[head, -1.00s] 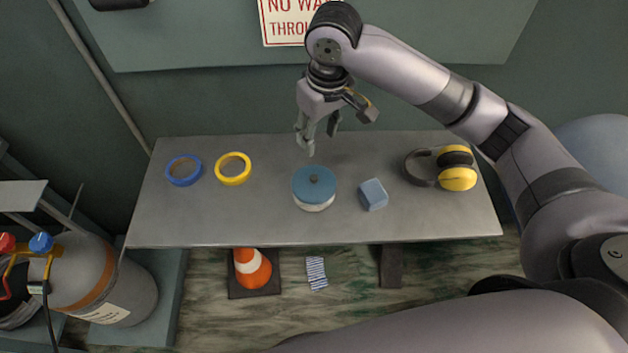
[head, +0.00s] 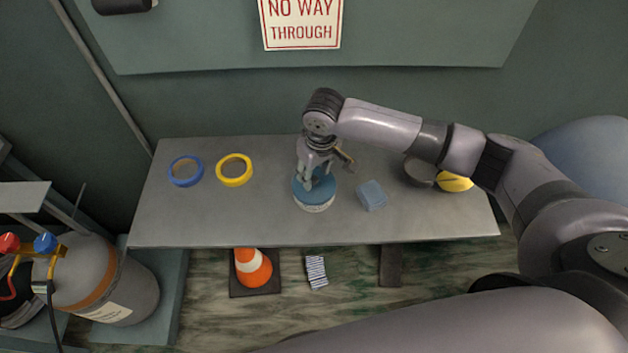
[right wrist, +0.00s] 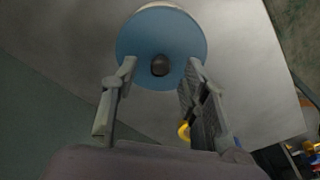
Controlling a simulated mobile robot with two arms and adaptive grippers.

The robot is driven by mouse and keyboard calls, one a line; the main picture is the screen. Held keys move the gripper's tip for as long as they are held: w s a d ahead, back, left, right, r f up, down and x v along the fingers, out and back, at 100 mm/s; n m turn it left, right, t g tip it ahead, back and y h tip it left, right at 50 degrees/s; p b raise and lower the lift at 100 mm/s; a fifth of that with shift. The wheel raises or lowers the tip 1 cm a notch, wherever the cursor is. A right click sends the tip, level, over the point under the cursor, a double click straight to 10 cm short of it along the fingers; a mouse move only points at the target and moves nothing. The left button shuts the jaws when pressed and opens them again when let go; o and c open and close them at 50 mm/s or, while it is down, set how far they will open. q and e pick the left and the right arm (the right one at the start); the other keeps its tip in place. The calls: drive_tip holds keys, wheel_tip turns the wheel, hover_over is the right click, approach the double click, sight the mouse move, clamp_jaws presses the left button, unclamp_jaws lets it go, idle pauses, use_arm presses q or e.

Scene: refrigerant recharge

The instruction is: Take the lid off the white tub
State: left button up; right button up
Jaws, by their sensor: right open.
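The white tub (head: 315,208) stands on the grey bench with its blue lid (head: 327,192) on top. In the right wrist view the round blue lid (right wrist: 160,27) has a dark knob (right wrist: 160,65) at its centre, and a strip of the tub's white side shows above it. My right gripper (head: 308,184) points down at the lid, and in the head view it hides the knob. In the right wrist view the open fingers of my right gripper (right wrist: 160,70) lie on either side of the knob. I cannot tell whether they touch the lid. My left gripper is out of view.
A blue block (head: 372,195) sits right of the tub. Yellow earmuffs (head: 455,183) lie farther right, partly behind my arm. Blue tape (head: 185,171) and yellow tape (head: 234,169) lie on the left of the bench (head: 240,225). The bench's front middle is clear.

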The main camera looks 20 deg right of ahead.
drive_tip(key=shift+w+a+f, duration=0.1)
drive_tip(key=shift+w+f, duration=0.05)
drive_tip(key=shift+f, duration=0.8)
clamp_jaws()
